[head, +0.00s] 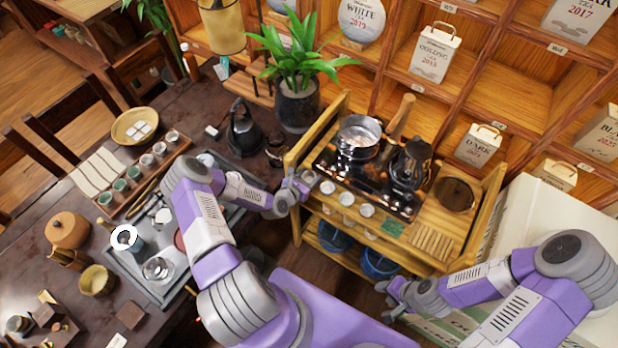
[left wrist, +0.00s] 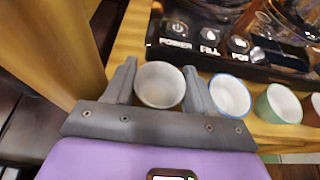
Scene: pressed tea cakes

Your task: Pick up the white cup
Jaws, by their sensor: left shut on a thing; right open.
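The white cup (left wrist: 160,84) sits between the two fingers of my left gripper (left wrist: 158,80) in the left wrist view, with a finger against each side. It is upright and looks empty. My left gripper (head: 303,183) is at the left front edge of the wooden tea cart in the head view, where its fingers largely hide the cup. I cannot tell whether the cup is clear of the cart's surface. My right gripper (head: 394,296) is open and empty, low in front of the cart.
A blue-rimmed cup (left wrist: 230,95) stands close beside my left gripper, then a green cup (left wrist: 279,103). A wooden post (left wrist: 58,45) rises on the other side. The cart (head: 462,262) bears a steel pot (head: 358,138) and a dark kettle (head: 408,165). Blue buckets (head: 381,265) are below.

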